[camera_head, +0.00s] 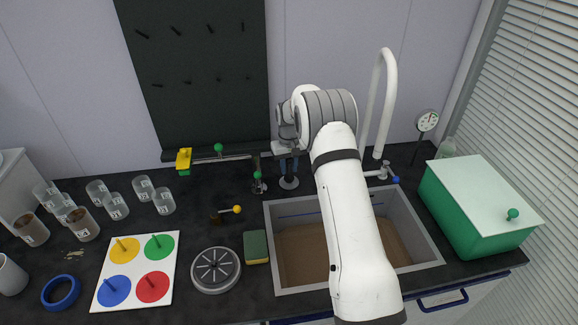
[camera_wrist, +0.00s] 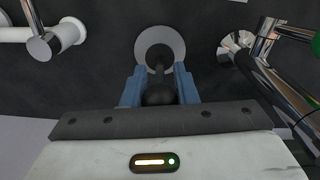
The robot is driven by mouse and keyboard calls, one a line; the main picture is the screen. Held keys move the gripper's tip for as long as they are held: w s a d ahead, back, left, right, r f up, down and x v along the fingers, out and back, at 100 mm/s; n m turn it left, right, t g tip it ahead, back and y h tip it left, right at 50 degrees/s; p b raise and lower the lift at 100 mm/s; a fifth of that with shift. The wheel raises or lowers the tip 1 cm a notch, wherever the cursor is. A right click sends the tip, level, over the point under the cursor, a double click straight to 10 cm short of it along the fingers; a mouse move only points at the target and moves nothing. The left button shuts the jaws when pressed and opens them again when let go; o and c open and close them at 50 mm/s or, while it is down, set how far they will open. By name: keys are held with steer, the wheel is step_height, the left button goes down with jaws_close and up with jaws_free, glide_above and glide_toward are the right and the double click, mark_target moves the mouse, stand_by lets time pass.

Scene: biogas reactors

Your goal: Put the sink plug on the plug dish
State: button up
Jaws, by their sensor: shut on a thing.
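My gripper (camera_wrist: 158,80) points down with its blue fingers shut on the sink plug's dark knob (camera_wrist: 160,95). Beyond the fingertips the plug shows a dark stem and a round grey disc (camera_wrist: 174,38). In the head view my gripper (camera_head: 289,168) is behind the sink's back left corner, with the grey disc (camera_head: 289,184) just under it. I cannot tell whether the disc hangs clear of the counter or touches it. A round grey slotted dish (camera_head: 215,270), apparently the plug dish, lies on the counter left of the sink, with nothing on it.
The sink (camera_head: 282,268) has a brown bottom, and my arm covers part of it. A sponge (camera_head: 256,247) lies between sink and dish. A yellow-knobbed valve (camera_head: 236,210), a green-knobbed pipe (camera_head: 257,176) and a white tap (camera_head: 388,100) stand nearby. A green box (camera_head: 455,210) is right.

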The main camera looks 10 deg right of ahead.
steer(key=shift+f, duration=0.3)
steer(key=shift+f, duration=0.1)
steer(key=o, duration=1)
steer(key=shift+o, duration=0.2)
step_height(320, 180, up, 12)
steer(key=shift+f+b, duration=0.15)
steer(key=shift+b, duration=1)
steer(key=s+d+r+t, duration=0.1)
steer(key=s+r, duration=0.6)
steer(key=s, duration=0.3)
steer(key=s+r+t, duration=0.1)
steer(key=s+r, duration=0.6)
steer(key=s, duration=0.2)
steer(key=s+f+m+t, duration=0.1)
steer(key=s+f, duration=0.1)
steer(key=s, duration=2.2)
steer(key=shift+d+f+m, duration=0.35)
steer(key=shift+m, duration=0.05)
